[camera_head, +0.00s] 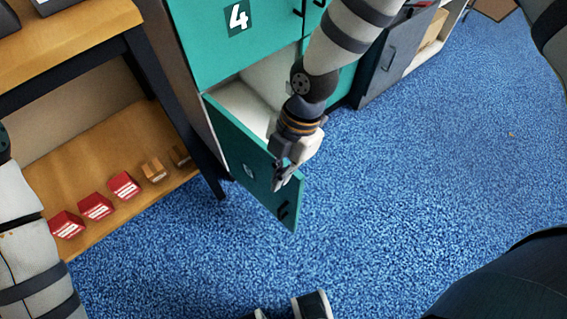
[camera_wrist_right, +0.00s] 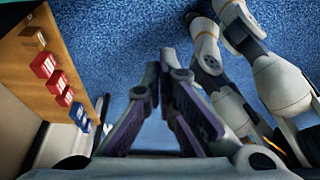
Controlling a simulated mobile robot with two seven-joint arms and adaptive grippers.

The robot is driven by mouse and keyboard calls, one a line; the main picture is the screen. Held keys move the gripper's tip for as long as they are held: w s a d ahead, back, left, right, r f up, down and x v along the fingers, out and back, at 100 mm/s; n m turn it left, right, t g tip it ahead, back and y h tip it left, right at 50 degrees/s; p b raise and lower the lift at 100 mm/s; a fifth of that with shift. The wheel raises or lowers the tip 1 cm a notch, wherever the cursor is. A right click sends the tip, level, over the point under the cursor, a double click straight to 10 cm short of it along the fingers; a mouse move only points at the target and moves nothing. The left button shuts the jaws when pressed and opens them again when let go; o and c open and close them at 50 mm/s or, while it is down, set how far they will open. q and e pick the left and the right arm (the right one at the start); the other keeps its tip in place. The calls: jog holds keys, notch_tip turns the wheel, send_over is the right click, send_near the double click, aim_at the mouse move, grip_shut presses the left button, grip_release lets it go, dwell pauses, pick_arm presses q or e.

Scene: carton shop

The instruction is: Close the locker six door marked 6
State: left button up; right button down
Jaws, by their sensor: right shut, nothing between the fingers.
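The locker six door (camera_head: 232,135) is a teal panel, swung open and standing out from the low compartment under the door marked 4. A faint round mark shows on its face, too small to read for certain, and a dark handle (camera_head: 283,211) sits near its free edge. My right gripper (camera_head: 279,184) is shut and empty, in front of the door's outer part near the handle. I cannot tell whether it touches the door. Its closed fingers also show in the right wrist view (camera_wrist_right: 166,85). My left forearm is at the left edge; its gripper is out of view.
The teal door marked 4 (camera_head: 220,45) is closed above. A wooden shelf unit (camera_head: 60,165) at left holds several small red and brown boxes. A dark grey cabinet (camera_head: 390,60) stands to the right. The blue carpet (camera_head: 420,160) is clear on the right.

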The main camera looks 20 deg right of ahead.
jog(key=f, duration=0.1)
jog(key=d+f, duration=0.1)
jog(key=w+d+f, duration=0.1)
jog(key=f, duration=0.1)
jog(key=shift+d, duration=0.1)
dwell(0.4)
